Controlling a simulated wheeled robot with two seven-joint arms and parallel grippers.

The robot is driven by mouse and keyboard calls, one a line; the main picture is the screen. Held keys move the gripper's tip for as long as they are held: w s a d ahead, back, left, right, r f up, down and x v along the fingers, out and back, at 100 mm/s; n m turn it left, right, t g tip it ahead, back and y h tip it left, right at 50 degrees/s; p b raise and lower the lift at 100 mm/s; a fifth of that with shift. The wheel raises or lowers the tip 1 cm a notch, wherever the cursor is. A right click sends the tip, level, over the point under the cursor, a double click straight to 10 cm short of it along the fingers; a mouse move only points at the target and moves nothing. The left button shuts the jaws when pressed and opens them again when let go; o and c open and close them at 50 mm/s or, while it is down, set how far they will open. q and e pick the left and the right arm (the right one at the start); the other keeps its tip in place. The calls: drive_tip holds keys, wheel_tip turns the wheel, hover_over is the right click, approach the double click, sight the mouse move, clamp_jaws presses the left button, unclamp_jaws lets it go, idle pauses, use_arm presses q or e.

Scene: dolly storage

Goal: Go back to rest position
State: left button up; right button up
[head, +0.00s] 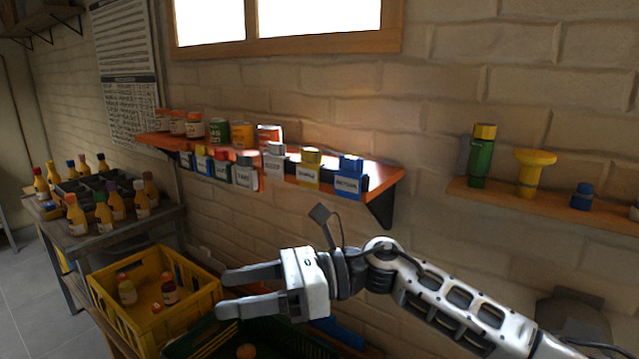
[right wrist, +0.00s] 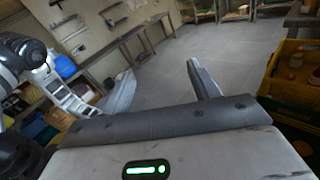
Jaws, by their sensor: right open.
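My right gripper (head: 250,289) reaches in from the right in the head view, with its fingers pointing left. Its two fingers are apart and nothing is between them. It hangs in the air in front of the brick wall, over a dark green crate and to the right of the yellow crate (head: 118,323). The right wrist view shows the same open fingers (right wrist: 160,85) with grey floor beyond them. My left gripper is not in the head view. A white arm link shows at the left of the right wrist view, but no left fingers can be made out there.
An orange shelf (head: 385,178) with cans and boxes is on the wall above the gripper. A wooden shelf (head: 545,207) at right holds a green bottle (head: 481,158) and a yellow item (head: 531,172). A table (head: 165,218) with several bottles stands at left. Floor (head: 40,300) is clear at far left.

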drive_tip(key=d+f+n+t+h, duration=0.2)
drive_tip(key=d+f+n+t, duration=0.4)
drive_tip(key=n, duration=0.6)
drive_tip(key=d+f+n+t+h, duration=0.2)
drive_tip(key=f+n+t, duration=0.4)
drive_tip(key=n, duration=0.5)
drive_tip(key=d+f+n+t+h, duration=0.2)
drive_tip(key=d+f+n+t, duration=0.2)
drive_tip(key=n+t, duration=0.6)
drive_tip(key=s+d+f+m+g+h, duration=0.4)
drive_tip(key=s+d+f+m, duration=0.2)
drive_tip(key=s+f, duration=0.2)
drive_tip(key=s+d+f+m+g+h, duration=0.4)
drive_tip(key=s+d+f+m, duration=0.3)
drive_tip(key=f, duration=0.4)
drive_tip(key=shift+s+d, duration=0.2)
drive_tip(key=shift+s, duration=0.35)
